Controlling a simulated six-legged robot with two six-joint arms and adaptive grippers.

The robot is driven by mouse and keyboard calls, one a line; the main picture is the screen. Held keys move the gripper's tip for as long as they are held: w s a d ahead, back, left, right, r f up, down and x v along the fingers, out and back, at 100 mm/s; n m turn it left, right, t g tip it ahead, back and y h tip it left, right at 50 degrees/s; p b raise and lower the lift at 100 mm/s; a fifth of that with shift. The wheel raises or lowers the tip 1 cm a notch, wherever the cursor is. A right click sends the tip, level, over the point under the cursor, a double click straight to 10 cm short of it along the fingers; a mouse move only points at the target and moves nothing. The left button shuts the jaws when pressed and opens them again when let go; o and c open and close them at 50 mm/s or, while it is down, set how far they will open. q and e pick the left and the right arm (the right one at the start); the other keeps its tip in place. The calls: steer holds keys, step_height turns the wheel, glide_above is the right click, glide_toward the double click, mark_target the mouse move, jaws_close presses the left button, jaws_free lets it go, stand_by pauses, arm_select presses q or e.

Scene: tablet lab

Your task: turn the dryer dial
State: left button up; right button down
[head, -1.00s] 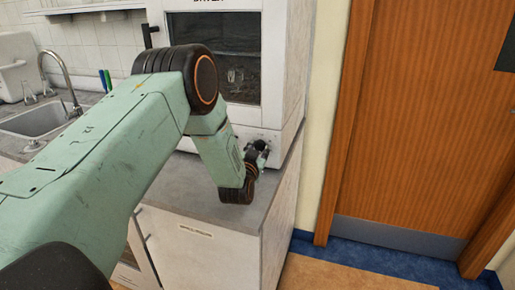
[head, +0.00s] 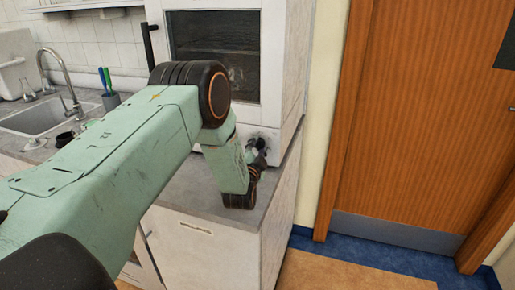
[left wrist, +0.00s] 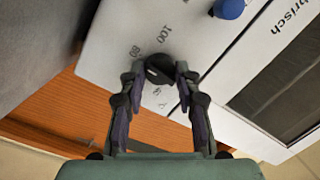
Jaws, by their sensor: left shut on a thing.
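The dryer (head: 283,70) is a white cabinet with a dark glass window, standing on the grey counter. Its dial (left wrist: 158,68) is a black round knob on the white front panel, with numbers such as 100 and 80 printed around it in the left wrist view. My left gripper (left wrist: 160,75) is shut on the dial, one finger on each side of it. In the head view my left gripper (head: 257,152) is at the lower right of the dryer front and mostly hides the dial. My right gripper is not in view.
A blue knob (left wrist: 229,8) sits on the same panel. The counter (head: 188,192) runs left to a sink (head: 38,117) with a tap. A wooden door (head: 420,130) is at the right.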

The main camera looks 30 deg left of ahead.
arm_select(q)
steer(key=shift+s+f, duration=0.2)
steer(key=shift+f, duration=0.2)
steer(key=o, duration=1.1)
steer(key=shift+r, duration=0.2)
steer(key=shift+o, duration=0.2)
steer(key=shift+w, duration=0.1)
steer(key=shift+r, duration=0.1)
steer(key=v, duration=1.2)
